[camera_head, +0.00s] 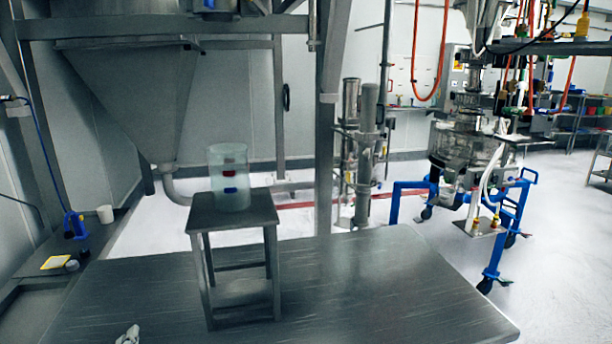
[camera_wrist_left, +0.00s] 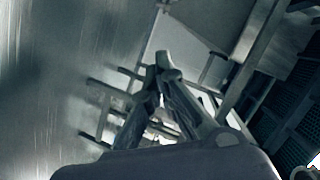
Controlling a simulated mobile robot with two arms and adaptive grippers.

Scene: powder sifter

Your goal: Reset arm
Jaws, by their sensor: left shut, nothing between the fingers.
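My left gripper (camera_wrist_left: 163,68) shows in the left wrist view with its two fingers drawn together at the tips, and nothing is between them. In the head view only a small pale tip, likely of this gripper (camera_head: 129,335), shows at the bottom edge on the left, in front of the stool. My right gripper is in neither view.
A steel stool (camera_head: 235,212) stands on a steel platform (camera_head: 390,285), with a translucent cylinder (camera_head: 230,178) holding red and blue items on it. A large hopper (camera_head: 130,100) hangs behind. A blue-framed cart (camera_head: 405,208) stands right, on open floor.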

